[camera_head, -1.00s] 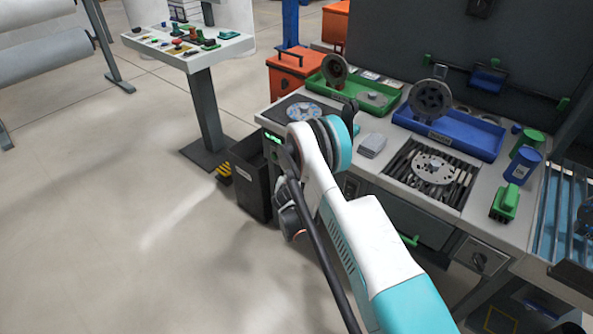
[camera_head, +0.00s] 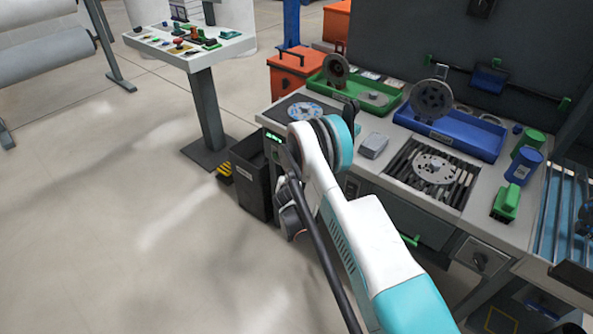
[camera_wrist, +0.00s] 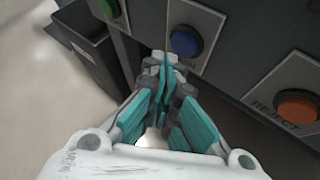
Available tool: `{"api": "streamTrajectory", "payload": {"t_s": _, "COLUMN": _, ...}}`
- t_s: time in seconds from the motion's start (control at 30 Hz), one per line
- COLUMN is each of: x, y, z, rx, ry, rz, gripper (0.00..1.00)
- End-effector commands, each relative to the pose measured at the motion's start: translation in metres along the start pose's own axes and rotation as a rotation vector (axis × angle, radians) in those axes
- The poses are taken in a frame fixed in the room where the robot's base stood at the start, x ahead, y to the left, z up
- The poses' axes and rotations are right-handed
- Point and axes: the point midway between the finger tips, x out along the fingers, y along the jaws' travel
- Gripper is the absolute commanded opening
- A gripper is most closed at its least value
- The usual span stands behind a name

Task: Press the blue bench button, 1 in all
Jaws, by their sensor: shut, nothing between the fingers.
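The blue bench button (camera_wrist: 184,43) is a round blue cap on a grey plate on the dark bench front, in the upper middle of the wrist view. My gripper (camera_wrist: 160,62) is shut and empty, its teal fingers together. In that picture its fingertips lie just below and left of the blue button; I cannot tell whether they touch the panel. In the head view my arm hides the blue button and the gripper.
A green button (camera_wrist: 108,8) is to the left and an orange button (camera_wrist: 297,107) marked REJECT to the right. A dark open bin (camera_head: 252,178) stands by the bench's left end. The bench top (camera_head: 388,160) carries trays and discs.

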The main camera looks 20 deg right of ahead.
Motion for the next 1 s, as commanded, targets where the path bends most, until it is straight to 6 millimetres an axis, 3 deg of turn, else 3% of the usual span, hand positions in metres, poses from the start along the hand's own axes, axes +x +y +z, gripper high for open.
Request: {"api": "streamTrajectory", "payload": {"t_s": 1.0, "x": 0.0079, "y": -0.0061, "z": 0.0061, "rx": 0.0, "ry": 0.0, "rz": 0.0, "gripper": 0.0}}
